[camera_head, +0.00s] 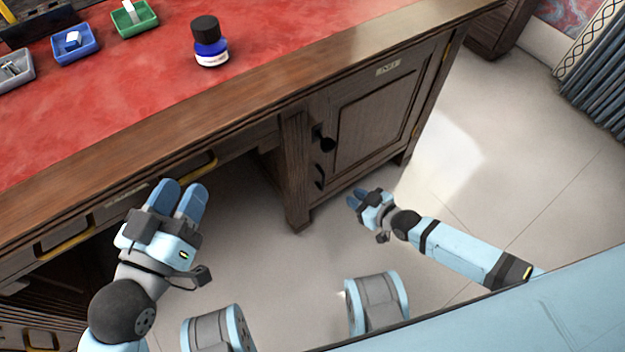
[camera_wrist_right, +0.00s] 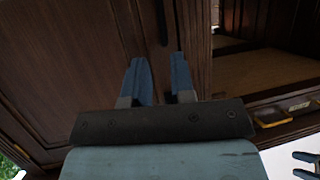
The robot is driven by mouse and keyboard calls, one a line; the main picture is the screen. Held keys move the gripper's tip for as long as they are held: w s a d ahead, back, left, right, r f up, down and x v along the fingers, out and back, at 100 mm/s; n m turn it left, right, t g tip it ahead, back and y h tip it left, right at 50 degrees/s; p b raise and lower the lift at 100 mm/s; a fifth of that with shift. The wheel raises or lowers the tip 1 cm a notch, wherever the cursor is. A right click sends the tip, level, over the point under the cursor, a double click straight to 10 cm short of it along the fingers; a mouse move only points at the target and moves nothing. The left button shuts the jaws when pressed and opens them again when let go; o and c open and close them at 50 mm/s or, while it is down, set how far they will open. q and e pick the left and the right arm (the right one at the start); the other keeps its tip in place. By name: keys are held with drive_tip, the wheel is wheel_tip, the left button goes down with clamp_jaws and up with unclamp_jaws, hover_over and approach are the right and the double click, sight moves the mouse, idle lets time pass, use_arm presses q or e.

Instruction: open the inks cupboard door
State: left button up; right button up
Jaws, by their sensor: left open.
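The inks cupboard door (camera_head: 372,115) is a dark panelled wooden door at the right end of the desk, and it looks shut. A small label plate (camera_head: 388,68), too small to read surely, is at its top. My right gripper (camera_head: 356,197) is low in front of the cupboard, open and empty. In the right wrist view its fingers (camera_wrist_right: 162,82) point toward the door (camera_wrist_right: 65,60), with a dark handle (camera_wrist_right: 162,22) beyond them. My left gripper (camera_head: 178,198) is open by the drawers.
The desk's wooden edge (camera_head: 255,92) overhangs the cupboard front. A blue ink bottle (camera_head: 209,45) and small trays (camera_head: 75,43) stand on the red top. Drawers with yellow handles (camera_head: 66,243) are at left. Pale floor (camera_head: 480,150) is clear to the right.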

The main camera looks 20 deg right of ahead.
sight(323, 188)
use_arm(q)
drive_tip(key=shift+w+a+f+m+g+b, duration=0.1)
drive_tip(key=shift+w+f+m+g+b, duration=0.1)
drive_tip(key=shift+f+m+b, duration=0.55)
drive_tip(key=shift+w+a+f+m+g+b, duration=0.1)
drive_tip(key=shift+w+f+b, duration=0.15)
drive_tip(key=shift+f+b, duration=0.65)
drive_tip(key=shift+w+a+f+m+g+b, duration=0.15)
drive_tip(key=shift+f+m+b, duration=0.25)
drive_tip(key=shift+b, duration=0.8)
use_arm(e)
drive_tip(key=shift+x, duration=6.6)
drive_tip(key=shift+r, duration=0.15)
clamp_jaws()
